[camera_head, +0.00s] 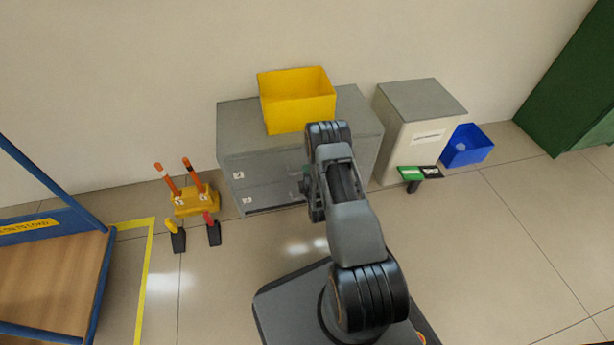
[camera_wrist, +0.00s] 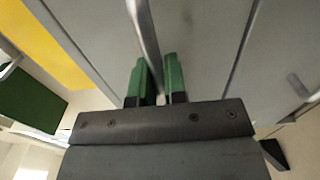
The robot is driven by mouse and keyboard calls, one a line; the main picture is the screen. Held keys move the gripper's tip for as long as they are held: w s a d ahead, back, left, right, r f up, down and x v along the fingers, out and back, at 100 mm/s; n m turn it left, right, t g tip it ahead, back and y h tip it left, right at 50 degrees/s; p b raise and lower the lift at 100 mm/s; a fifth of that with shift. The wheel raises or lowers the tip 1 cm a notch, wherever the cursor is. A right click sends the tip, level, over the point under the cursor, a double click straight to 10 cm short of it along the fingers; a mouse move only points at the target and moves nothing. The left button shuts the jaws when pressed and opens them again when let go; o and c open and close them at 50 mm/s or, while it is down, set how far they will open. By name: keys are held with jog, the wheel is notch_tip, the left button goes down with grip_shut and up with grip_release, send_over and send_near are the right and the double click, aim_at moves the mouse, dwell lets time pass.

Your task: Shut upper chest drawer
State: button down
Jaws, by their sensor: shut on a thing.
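The grey chest (camera_head: 238,140) stands against the wall with two drawer fronts, an upper one (camera_head: 262,168) and a lower one (camera_head: 275,193). The upper front looks about flush with the chest, though my arm hides its right part. In the wrist view, my gripper (camera_wrist: 157,90) has its green fingers on either side of a metal bar handle (camera_wrist: 146,40) and is shut on it. The handle crosses the grey upper drawer front (camera_wrist: 195,40). In the head view my gripper is mostly hidden by my arm.
A yellow bin (camera_head: 300,105) stands on the chest. To the right are a pale cabinet (camera_head: 405,140) and a blue bin (camera_head: 467,146). A yellow holder with orange-handled rods (camera_head: 194,201) stands at left. The floor in front is mostly clear.

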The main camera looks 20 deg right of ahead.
jog(key=shift+w+d, duration=0.1)
jog(key=shift+d, duration=0.1)
jog(key=c, duration=1.5)
grip_release()
jog(key=o, duration=0.3)
jog(key=shift+a, duration=0.15)
jog(key=shift+o, duration=0.2)
jog(key=b+v, duration=0.4)
jog(key=v, duration=0.9)
jog(key=shift+s, duration=0.3)
